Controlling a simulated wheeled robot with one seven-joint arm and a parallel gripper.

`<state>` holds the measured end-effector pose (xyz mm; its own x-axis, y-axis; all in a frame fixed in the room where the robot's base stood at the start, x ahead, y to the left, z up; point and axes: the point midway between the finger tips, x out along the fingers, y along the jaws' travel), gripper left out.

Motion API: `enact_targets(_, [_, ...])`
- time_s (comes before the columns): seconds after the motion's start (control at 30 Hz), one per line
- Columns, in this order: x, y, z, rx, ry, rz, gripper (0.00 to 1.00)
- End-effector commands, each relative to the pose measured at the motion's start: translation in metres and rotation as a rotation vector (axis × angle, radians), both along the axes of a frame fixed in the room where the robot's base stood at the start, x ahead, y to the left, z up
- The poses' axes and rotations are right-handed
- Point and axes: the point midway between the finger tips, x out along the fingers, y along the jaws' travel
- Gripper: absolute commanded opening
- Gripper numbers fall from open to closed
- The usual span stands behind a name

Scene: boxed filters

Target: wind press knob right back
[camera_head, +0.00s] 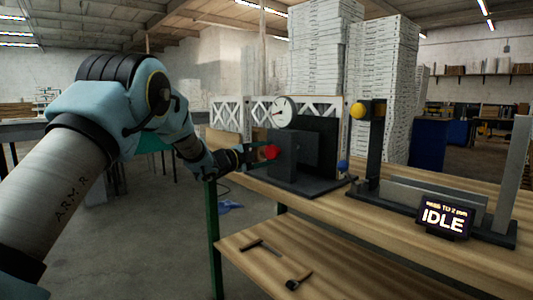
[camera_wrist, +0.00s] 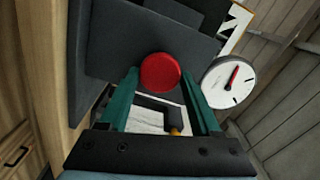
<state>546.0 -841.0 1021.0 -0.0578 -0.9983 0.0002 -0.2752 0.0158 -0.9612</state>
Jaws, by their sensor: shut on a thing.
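The press (camera_head: 293,150) is a dark block on a dark base, standing on the wooden bench. Its red round knob (camera_head: 271,152) sticks out on the left side, facing my arm. My gripper (camera_head: 256,155) reaches it from the left and is shut on the knob. In the wrist view the red knob (camera_wrist: 160,72) sits between the tips of my two green fingers (camera_wrist: 161,78). A white round dial (camera_head: 284,112) stands above the press. The dial also shows in the wrist view (camera_wrist: 229,82), with a red needle and black marks.
A blue ball (camera_head: 342,166) sits at the press's right. Further right stands a dark fixture with a yellow ball (camera_head: 357,111) and a sign (camera_head: 443,219) reading IDLE. A hammer-like tool (camera_head: 262,246) and a brush-like tool (camera_head: 298,281) lie on the lower shelf (camera_head: 340,275).

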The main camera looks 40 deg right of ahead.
Motion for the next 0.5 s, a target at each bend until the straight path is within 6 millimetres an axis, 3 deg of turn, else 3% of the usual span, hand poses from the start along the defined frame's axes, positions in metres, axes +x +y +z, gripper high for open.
enact_targets(0.5, [0.0025, 0.001, 0.0025, 0.03, 0.492, 0.004, 0.09])
